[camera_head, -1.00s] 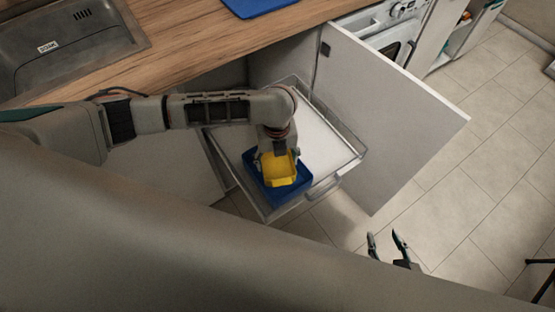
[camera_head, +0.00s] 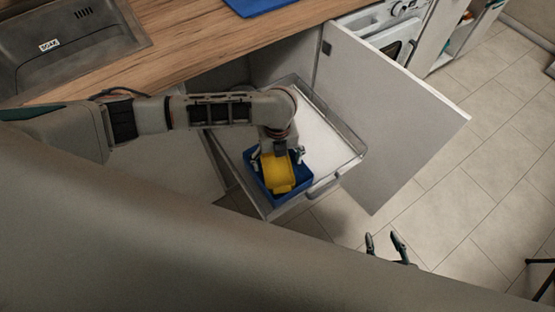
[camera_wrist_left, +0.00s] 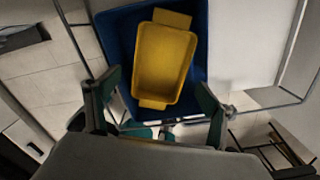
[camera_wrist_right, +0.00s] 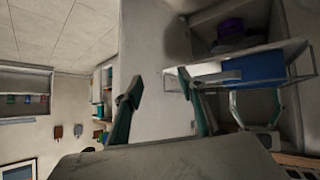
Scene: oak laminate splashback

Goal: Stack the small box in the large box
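The large blue box (camera_head: 303,183) stands in the pulled-out drawer (camera_head: 335,150). The small yellow box (camera_head: 279,176) is within the blue box's outline; I cannot tell whether it rests flat. In the left wrist view the yellow box (camera_wrist_left: 163,62) lies inside the blue box (camera_wrist_left: 120,40), at an angle to its walls. My left gripper (camera_head: 278,154) is just above the yellow box, its fingers spread and apart from it in the left wrist view (camera_wrist_left: 158,100). My right gripper (camera_head: 385,242) is open and empty over the floor, away from the boxes.
An open cabinet door (camera_head: 385,115) stands right of the drawer. The wooden worktop (camera_head: 200,45) with a sink (camera_head: 70,45) lies behind my left arm. A washing machine (camera_head: 385,30) is at the back.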

